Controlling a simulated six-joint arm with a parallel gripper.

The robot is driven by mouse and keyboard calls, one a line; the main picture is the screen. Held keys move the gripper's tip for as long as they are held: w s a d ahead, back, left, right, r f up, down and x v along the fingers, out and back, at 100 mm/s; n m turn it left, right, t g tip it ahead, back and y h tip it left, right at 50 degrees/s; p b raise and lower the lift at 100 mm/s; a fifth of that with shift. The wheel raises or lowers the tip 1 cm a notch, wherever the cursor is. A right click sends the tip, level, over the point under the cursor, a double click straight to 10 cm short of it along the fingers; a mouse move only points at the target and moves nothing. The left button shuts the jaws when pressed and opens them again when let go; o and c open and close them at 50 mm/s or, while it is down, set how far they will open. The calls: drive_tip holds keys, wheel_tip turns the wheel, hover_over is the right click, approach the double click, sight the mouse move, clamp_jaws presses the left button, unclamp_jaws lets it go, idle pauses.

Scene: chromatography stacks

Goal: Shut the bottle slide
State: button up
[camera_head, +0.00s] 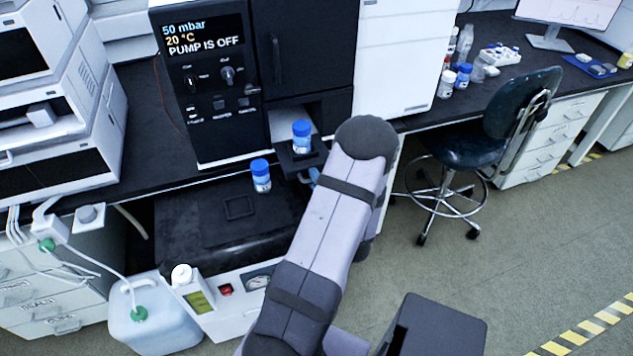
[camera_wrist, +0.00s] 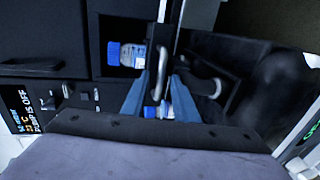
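The bottle slide (camera_head: 293,165) is a dark tray standing out from the opening in the black instrument. A clear bottle with a blue cap (camera_head: 301,136) stands on it. In the wrist view this bottle (camera_wrist: 126,54) lies sideways in the picture, left of a pale metal handle (camera_wrist: 160,75). My gripper (camera_wrist: 161,84) has two blue fingers set apart, one on each side of the handle. Whether they touch it cannot be seen. In the head view my arm hides most of my gripper; a bit of blue finger (camera_head: 314,174) shows beside the slide.
A second blue-capped bottle (camera_head: 261,176) stands on the black-topped unit (camera_head: 185,220) below the slide. The black instrument (camera_head: 215,100) rises behind. A white cabinet (camera_head: 400,60) is to its right, and a stool (camera_head: 500,120) stands further right.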

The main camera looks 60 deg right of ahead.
sight(308, 164)
drive_tip(key=shift+c, duration=0.4)
clamp_jaws()
drive_tip(key=b+x, duration=0.1)
drive_tip(key=x, duration=0.1)
drive_tip(key=r+b+x, duration=0.1)
drive_tip(key=x, duration=0.2)
drive_tip(key=b+x, duration=0.1)
drive_tip(key=x, duration=0.1)
drive_tip(key=shift+w+d+r, duration=0.2)
drive_tip(key=shift+w+d, duration=0.05)
drive_tip(key=shift+o, duration=0.4)
unclamp_jaws()
drive_tip(key=shift+s+a, duration=0.1)
drive_tip(key=shift+v, duration=3.9)
drive_tip(key=shift+r, duration=0.1)
